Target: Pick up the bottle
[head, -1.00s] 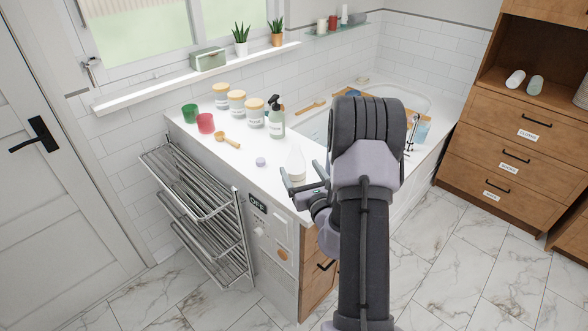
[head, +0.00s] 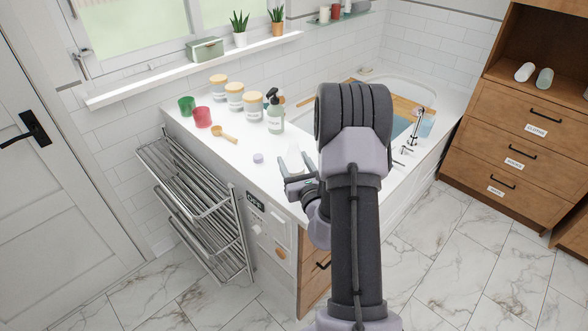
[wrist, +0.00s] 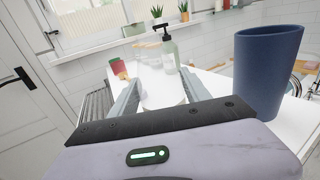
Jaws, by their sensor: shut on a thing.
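A white bottle (head: 294,157) with a narrow top stands near the front edge of the white counter. My gripper (head: 298,181) is around its lower part, which the fingers hide in the head view. In the wrist view the pale bottle (wrist: 162,94) lies between the two fingers of my gripper (wrist: 160,86), hard to tell from the white counter. The gripper is shut on it. I cannot tell whether the bottle is clear of the counter. A green pump bottle (head: 275,113) with a black top stands farther back and also shows in the wrist view (wrist: 170,53).
A dark blue cup (wrist: 268,68) is close on the right in the wrist view. Several lidded jars (head: 235,96), a red cup (head: 202,117), a green cup (head: 187,106) and a wooden scoop (head: 224,134) stand or lie behind. A towel rack (head: 190,205) is on the left.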

